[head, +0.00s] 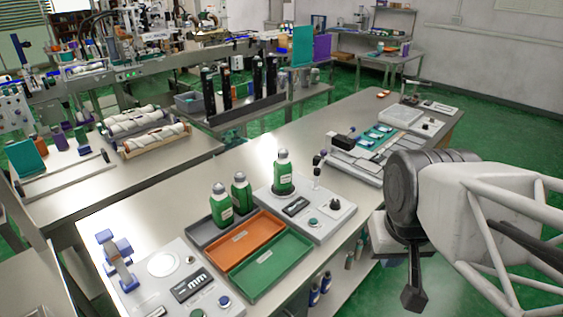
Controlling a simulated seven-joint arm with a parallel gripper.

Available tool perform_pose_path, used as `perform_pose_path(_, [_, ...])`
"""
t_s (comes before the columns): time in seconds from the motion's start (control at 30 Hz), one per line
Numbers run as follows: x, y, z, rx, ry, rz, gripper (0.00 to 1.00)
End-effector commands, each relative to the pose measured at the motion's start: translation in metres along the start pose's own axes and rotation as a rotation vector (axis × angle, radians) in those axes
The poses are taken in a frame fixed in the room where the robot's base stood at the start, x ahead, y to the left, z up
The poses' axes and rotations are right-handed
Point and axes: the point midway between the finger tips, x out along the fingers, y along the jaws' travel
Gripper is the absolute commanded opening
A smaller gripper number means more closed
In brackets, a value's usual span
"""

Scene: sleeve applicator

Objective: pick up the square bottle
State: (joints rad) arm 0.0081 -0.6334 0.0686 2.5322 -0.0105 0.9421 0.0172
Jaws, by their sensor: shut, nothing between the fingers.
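Three green bottles with grey caps and white labels stand upright. The left bottle (221,206) and the middle bottle (241,193) are at the grey tray (204,238). The right bottle (283,174) stands on a light grey device (319,226). At this size I cannot tell which bottle is square in section. My gripper (413,299) is at the right, beyond the bench's right edge, pointing down. It is shut and empty, well apart from all the bottles.
An orange tray (243,241) and a green tray (266,267) lie beside the grey one. A panel with a blue clamp-like part (117,252) is at front left. A thin post (317,172) rises near the right bottle. More equipment (366,140) stands farther back along the bench.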

Motion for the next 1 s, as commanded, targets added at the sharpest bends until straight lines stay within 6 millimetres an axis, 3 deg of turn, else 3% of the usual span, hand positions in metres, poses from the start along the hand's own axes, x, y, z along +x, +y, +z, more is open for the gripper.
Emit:
perform_pose_path(0.07, [0.0000, 0.0000, 0.0000, 0.000, 0.000, 0.000, 0.02])
perform_pose_path(0.63, [0.0000, 0.0000, 0.0000, 0.000, 0.000, 0.000, 0.89])
perform_pose_path(1.0, [0.0011, 0.0000, -0.0036, -0.001, 0.006, 0.002, 0.89])
